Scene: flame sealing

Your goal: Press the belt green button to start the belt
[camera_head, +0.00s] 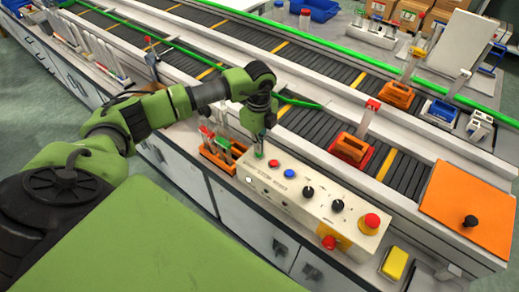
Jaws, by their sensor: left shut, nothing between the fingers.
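The belt's control box (306,211) is a pale box in the middle of the camera_head view. On its top face are a red button (274,163), a blue button (289,173), two black knobs and a large red mushroom button (371,221). My left gripper (259,152) points down at the box's far left end, beside the red button. Its fingers are shut and empty. A bit of green shows at the fingertips; I cannot tell whether the green button is there or whether they touch it. My right gripper is not in view.
An orange rack (219,156) with small tools stands just left of the box. Behind it runs the dark roller belt (316,129), with orange holders on it. An orange plate (469,209) lies at the right, and a yellow block (394,264) at the front right.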

